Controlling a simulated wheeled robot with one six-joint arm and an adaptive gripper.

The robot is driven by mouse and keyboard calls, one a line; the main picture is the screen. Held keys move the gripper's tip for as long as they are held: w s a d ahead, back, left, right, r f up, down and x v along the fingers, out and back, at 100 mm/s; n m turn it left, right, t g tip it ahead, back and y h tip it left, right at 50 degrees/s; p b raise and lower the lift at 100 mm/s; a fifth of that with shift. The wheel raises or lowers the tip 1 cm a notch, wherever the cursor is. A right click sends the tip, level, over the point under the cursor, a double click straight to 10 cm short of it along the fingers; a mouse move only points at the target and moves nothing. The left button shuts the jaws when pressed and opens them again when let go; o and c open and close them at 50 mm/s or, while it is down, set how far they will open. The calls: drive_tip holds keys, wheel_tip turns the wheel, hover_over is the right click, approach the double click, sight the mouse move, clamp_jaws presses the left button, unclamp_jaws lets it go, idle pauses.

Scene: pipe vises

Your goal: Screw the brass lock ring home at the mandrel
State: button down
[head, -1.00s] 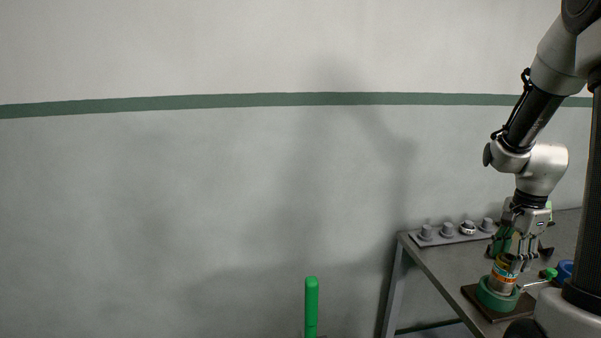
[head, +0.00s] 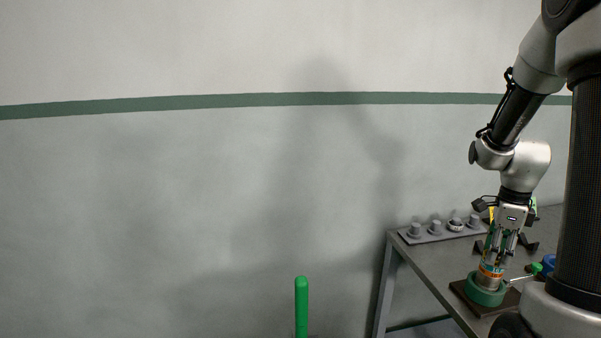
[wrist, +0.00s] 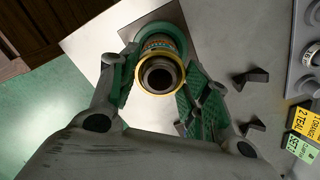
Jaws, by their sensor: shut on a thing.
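The brass lock ring (wrist: 140,80) shows in the wrist view as a yellow band around the dark, hollow end of the mandrel (wrist: 160,74). An orange and teal banded part of the mandrel (head: 490,271) stands upright in a green round holder (head: 485,291) in the head view. My gripper (wrist: 161,72) points down from above, its green-padded fingers on either side of the ring, shut on it. In the head view my gripper (head: 497,254) hides most of the ring. How far the ring is seated cannot be told.
The holder stands on a dark plate on a grey table (head: 425,258). A rail with several grey knobs (head: 436,229) lies along the back. A label card (wrist: 303,122) shows right of the gripper.

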drive_tip(key=c, duration=0.6)
unclamp_jaws()
